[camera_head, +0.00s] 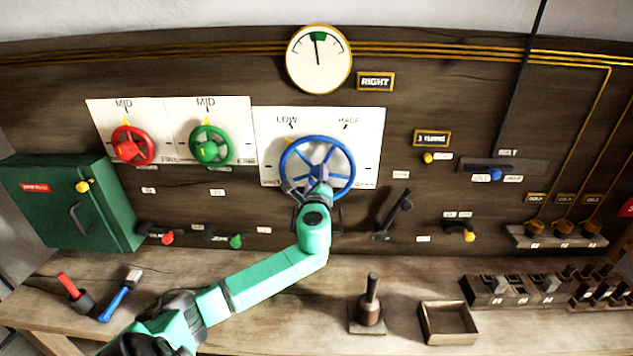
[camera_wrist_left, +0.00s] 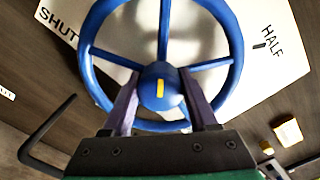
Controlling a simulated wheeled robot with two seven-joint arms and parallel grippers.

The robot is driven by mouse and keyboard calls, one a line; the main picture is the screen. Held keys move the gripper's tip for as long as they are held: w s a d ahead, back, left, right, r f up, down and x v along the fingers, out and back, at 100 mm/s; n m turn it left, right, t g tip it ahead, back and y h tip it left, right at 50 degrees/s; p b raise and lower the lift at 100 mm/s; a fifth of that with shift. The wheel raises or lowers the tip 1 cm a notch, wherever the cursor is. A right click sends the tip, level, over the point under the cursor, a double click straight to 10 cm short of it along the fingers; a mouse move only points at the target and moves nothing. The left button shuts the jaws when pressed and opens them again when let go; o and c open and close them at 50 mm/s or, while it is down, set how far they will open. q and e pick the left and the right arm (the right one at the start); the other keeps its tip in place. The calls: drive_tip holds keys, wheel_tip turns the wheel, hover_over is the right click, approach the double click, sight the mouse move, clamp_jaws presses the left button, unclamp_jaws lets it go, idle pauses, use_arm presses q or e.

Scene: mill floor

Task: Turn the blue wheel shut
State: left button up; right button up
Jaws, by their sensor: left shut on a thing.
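The blue wheel (camera_head: 327,141) is mounted on a white plate (camera_head: 365,125) in the middle of the wall panel. The plate reads LOW at its upper left and HALF at its upper right; SHUT shows at the upper left in the left wrist view. My left gripper (camera_head: 317,184) reaches the wheel from below and is shut on it. In the left wrist view its two fingers (camera_wrist_left: 160,102) stand on either side of the blue hub (camera_wrist_left: 160,75), which bears a yellow mark. The gripper hides part of the wheel's lower side. My right gripper is not in view.
A red wheel (camera_head: 132,146) and a green wheel (camera_head: 211,145) sit to the left, both under MID labels. A round gauge (camera_head: 319,60) hangs above. A black lever (camera_head: 394,213) is right of my gripper. The workbench (camera_head: 285,325) below holds tools and an open box (camera_head: 448,323).

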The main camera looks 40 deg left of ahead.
use_arm(q)
drive_tip(key=n+b, duration=0.1)
drive_tip(key=n, duration=0.1)
drive_tip(key=n+b, duration=0.2)
drive_tip(key=shift+f, duration=0.3)
drive_tip(key=n+b, duration=0.2)
drive_tip(key=n, duration=0.1)
drive_tip(key=shift+n, duration=0.4)
drive_tip(key=shift+r+n+b, duration=0.15)
drive_tip(key=shift+n+b, duration=0.6)
drive_tip(key=shift+n, duration=0.15)
drive_tip(key=o, duration=1.4)
drive_tip(key=shift+c, duration=0.2)
